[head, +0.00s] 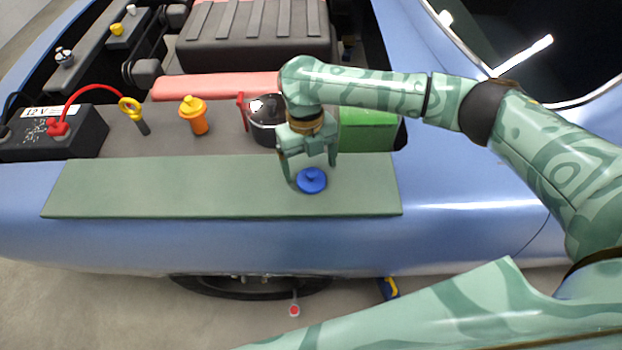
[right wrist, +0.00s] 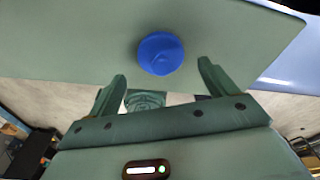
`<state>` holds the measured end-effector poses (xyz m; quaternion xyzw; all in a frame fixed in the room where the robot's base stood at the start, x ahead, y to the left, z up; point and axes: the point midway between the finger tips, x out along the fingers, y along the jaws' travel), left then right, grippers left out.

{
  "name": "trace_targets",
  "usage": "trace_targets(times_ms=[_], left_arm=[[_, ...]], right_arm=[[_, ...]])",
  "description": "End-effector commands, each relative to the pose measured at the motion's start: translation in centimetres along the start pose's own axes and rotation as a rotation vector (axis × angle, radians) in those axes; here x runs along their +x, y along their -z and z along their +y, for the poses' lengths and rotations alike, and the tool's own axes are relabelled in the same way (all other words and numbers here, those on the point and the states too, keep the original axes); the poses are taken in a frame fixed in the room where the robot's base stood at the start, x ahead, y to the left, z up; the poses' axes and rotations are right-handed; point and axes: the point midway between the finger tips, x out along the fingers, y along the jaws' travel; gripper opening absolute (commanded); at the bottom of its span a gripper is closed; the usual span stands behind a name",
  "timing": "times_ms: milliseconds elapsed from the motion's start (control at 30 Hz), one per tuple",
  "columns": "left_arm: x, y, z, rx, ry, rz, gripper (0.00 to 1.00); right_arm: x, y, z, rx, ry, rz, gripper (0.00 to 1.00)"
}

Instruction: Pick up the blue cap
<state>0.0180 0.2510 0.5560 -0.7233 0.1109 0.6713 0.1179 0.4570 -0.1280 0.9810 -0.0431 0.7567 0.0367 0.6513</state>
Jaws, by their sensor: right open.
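The blue cap (head: 311,180) is a round disc with a small raised knob. It lies on the green mat (head: 150,188) on the car's fender, right of the mat's middle. My right gripper (head: 312,172) is open and empty, with its fingers pointing down over the cap. In the right wrist view the cap (right wrist: 160,54) lies beyond the fingertips, between their lines, and the open gripper (right wrist: 162,72) does not touch it. How high the fingertips are above the mat is hard to tell. My left gripper does not show.
Behind the mat stand a dark round pot (head: 266,112), a green box (head: 366,130), an orange bottle (head: 194,116), a yellow-ringed dipstick (head: 132,110) and a black battery (head: 50,135). A red bar (head: 215,86) lies farther back. The left part of the mat is clear.

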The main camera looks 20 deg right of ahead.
Motion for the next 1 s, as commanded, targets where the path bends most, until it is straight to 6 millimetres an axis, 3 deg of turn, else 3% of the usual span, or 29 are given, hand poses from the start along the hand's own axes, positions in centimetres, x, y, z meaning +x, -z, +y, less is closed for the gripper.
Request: trace_targets(times_ms=[33, 133, 367, 400, 567, 1000], left_arm=[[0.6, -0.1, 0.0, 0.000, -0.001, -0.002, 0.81], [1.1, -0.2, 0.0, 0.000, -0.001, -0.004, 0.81], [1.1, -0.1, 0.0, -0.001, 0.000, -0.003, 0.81], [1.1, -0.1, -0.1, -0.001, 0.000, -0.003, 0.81], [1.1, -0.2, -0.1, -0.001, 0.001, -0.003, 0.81], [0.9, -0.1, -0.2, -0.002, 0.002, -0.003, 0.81]], right_arm=[[1.4, -0.1, -0.2, 0.002, 0.000, 0.004, 0.84], [2.9, -0.1, -0.3, 0.001, 0.001, 0.003, 0.84], [3.3, -0.1, -0.3, -0.001, 0.000, 0.000, 0.84], [3.3, -0.1, -0.2, -0.001, 0.000, 0.000, 0.82], [3.3, -0.1, -0.2, -0.001, 0.000, 0.000, 0.37], [2.9, 0.0, -0.2, -0.001, 0.000, -0.002, 0.33]])
